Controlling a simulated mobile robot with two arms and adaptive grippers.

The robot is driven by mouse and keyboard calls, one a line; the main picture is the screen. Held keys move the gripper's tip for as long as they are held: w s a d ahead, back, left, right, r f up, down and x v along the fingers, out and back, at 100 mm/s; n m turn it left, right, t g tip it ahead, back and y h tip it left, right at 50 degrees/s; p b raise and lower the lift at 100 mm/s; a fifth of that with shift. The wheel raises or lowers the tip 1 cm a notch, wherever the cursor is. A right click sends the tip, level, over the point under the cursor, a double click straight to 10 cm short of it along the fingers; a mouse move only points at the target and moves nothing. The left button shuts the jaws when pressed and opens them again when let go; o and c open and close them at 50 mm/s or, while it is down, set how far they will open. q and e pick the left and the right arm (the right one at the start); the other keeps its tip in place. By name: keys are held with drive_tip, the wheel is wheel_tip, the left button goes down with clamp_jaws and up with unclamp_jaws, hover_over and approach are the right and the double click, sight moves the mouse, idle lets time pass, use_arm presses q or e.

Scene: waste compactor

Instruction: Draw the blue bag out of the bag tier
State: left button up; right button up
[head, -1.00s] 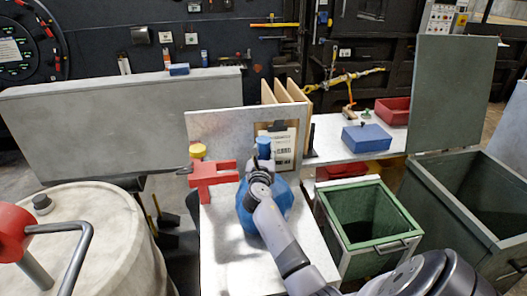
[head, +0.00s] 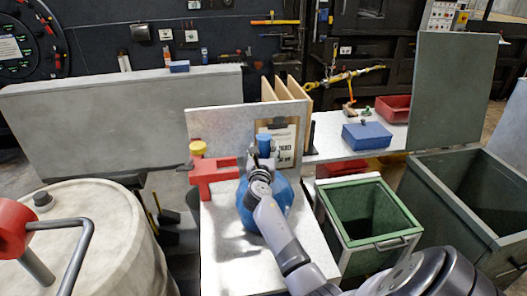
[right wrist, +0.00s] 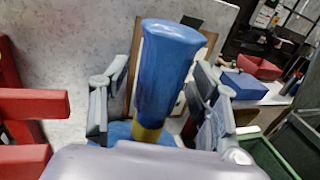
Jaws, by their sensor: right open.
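The blue bag (head: 279,200) is a rounded blue shape on the light metal surface in the middle of the head view, partly hidden by my right arm. A blue neck (right wrist: 165,70) with a yellow band (right wrist: 147,133) stands up from it in the right wrist view. My right gripper (head: 264,160) is over the bag. In the right wrist view its fingers (right wrist: 160,105) are open, one on each side of the neck, with gaps visible. I cannot make out a separate bag tier. My left gripper is not in view.
A red cross-shaped piece (head: 213,176) stands close left of the bag. Behind are an upright grey panel (head: 225,125), a clipboard (head: 284,150) and wooden dividers (head: 294,88). A green open bin (head: 382,240) is at right, a large drum (head: 90,240) at left.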

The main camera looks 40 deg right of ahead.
drive_tip(key=v, duration=1.2)
drive_tip(key=shift+r, duration=0.25)
